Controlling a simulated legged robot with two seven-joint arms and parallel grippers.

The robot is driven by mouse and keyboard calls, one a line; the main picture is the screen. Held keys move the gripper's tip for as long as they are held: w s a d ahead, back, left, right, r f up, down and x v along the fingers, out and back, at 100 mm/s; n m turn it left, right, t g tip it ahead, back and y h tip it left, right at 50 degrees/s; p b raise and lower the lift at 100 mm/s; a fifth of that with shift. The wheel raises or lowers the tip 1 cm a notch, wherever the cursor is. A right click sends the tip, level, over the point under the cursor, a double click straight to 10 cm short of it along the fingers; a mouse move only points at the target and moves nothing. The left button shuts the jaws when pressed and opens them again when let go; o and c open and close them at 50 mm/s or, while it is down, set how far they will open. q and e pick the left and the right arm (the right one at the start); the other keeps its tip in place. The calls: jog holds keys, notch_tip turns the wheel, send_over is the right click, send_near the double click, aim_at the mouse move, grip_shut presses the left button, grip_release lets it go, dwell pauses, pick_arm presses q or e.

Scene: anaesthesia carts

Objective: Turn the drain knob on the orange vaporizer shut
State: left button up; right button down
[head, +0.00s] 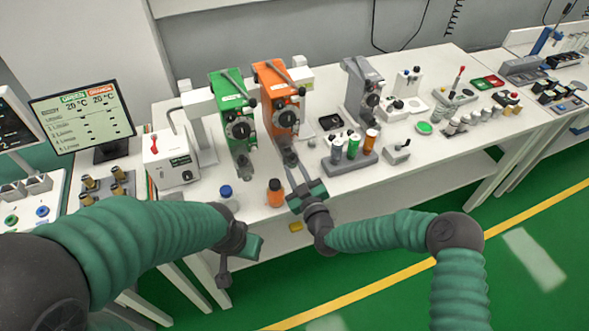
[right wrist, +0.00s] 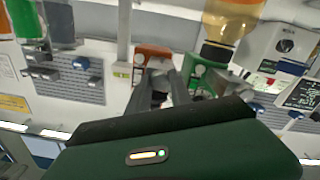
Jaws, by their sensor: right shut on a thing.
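The orange vaporizer (head: 279,105) stands upright at the back of the white table, right of the green vaporizer (head: 235,112). Its dark drain knob (head: 290,157) is low on its front. My right gripper (head: 297,169) reaches up to it from the front, its fingers shut on the knob; the exact contact is partly hidden by the fingers. In the right wrist view the two dark fingers (right wrist: 166,88) point at a small dark part below an orange body (right wrist: 153,53). My left gripper (head: 238,258) hangs in front of the table edge, away from the vaporizers; its jaws are unclear.
An orange-capped bottle (head: 275,193) and a blue-capped bottle (head: 227,196) stand near the front edge, left of my right gripper. A grey rack (head: 350,163) with several coloured vials is close on its right. A white box (head: 170,160) and a monitor (head: 83,117) are at left.

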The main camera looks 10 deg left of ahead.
jog(key=c, duration=1.5)
grip_release()
jog(key=shift+s+f, duration=0.2)
jog(key=shift+f, duration=0.1)
jog(key=o, duration=0.4)
jog(key=shift+d+r, duration=0.1)
jog(key=shift+r, duration=0.15)
jog(key=shift+c, duration=0.2)
jog(key=shift+s+d, duration=0.1)
jog(key=shift+s, duration=0.05)
jog(key=b+v, duration=0.2)
jog(key=v, duration=1.4)
jog(key=shift+s, duration=0.15)
jog(key=shift+d, duration=0.1)
